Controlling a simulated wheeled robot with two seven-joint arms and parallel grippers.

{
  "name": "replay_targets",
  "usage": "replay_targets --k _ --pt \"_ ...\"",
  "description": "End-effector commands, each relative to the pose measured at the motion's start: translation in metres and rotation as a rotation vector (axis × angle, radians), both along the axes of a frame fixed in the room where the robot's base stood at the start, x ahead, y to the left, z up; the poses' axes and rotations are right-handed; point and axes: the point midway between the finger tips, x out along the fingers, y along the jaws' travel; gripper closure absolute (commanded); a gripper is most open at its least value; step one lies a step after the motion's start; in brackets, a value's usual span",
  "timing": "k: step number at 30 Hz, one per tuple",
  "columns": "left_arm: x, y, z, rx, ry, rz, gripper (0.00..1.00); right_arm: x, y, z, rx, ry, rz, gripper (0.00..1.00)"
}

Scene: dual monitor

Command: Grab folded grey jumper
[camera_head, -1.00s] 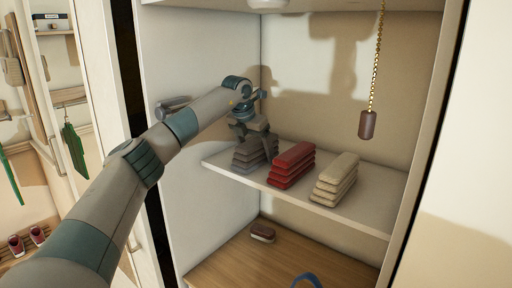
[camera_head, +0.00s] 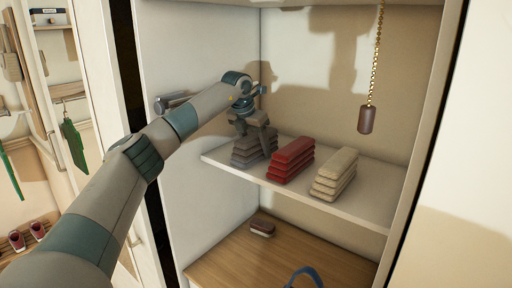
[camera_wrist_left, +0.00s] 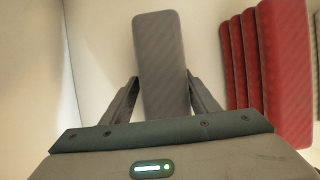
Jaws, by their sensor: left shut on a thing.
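A stack of folded grey jumpers (camera_head: 250,155) sits at the left end of the cabinet shelf. My left gripper (camera_head: 257,136) reaches down onto the top of this stack from above. In the left wrist view its two fingers stand on either side of a folded grey jumper (camera_wrist_left: 162,60), and it is shut on it. The held jumper is at or just over the stack top; I cannot tell whether it is lifted clear. The gripper hides part of the stack. My right gripper is not in view.
A red folded stack (camera_head: 290,161) stands close to the right of the grey one, then a beige stack (camera_head: 335,174). A pull chain with a brown handle (camera_head: 366,119) hangs in front. The white shelf (camera_head: 365,210) has a free front strip. A brush (camera_head: 262,229) lies below.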

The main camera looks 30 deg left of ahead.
Motion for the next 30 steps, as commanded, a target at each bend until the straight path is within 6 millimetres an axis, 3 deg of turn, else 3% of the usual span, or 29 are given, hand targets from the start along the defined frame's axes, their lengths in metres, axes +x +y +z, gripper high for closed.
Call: replay_targets --k 8,19,30 --pt "0.001 0.0 0.009 0.0 -0.002 0.0 0.77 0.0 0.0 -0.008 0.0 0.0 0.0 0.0" --pt "0.001 -0.001 0.041 -0.001 -0.003 -0.001 0.77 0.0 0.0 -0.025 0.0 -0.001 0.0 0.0" --pt "-0.043 -0.033 0.069 0.001 -0.006 -0.005 0.77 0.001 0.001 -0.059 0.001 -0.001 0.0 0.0"
